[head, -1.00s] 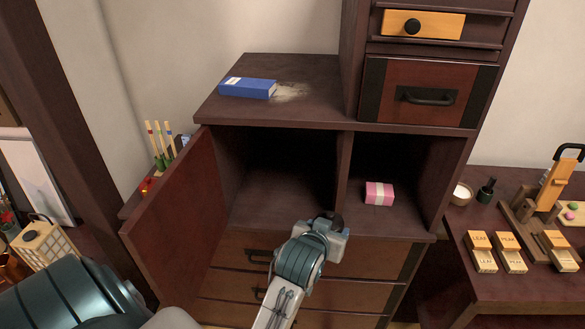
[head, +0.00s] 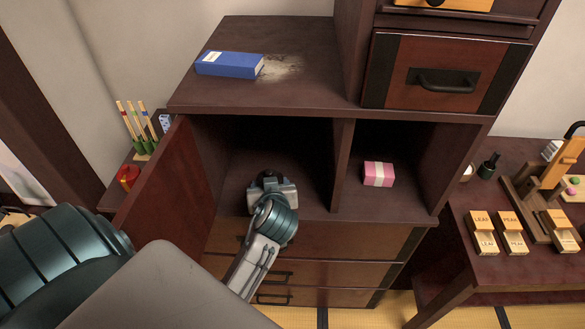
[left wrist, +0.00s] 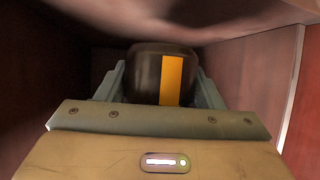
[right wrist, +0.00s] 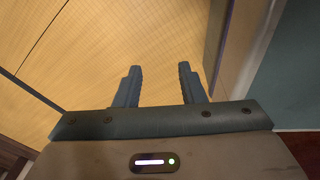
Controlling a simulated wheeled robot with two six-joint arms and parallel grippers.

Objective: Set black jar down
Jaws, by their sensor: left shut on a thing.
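The black jar (left wrist: 146,76) with an orange stripe shows in the left wrist view. My left gripper (left wrist: 160,70) is shut on it, with one finger on each side. In the head view my left gripper (head: 270,180) is at the front of the cabinet's open left compartment (head: 310,190); the jar is mostly hidden there behind the gripper. I cannot tell whether the jar touches the compartment floor. My right gripper (right wrist: 160,68) is open and empty above the tatami floor in the right wrist view.
The open door (head: 170,185) stands left of the compartment, and a divider (head: 341,165) is on its right. A pink box (head: 378,174) sits in the right compartment. A blue book (head: 229,65) lies on the cabinet top. The left compartment's visible floor is clear around my gripper.

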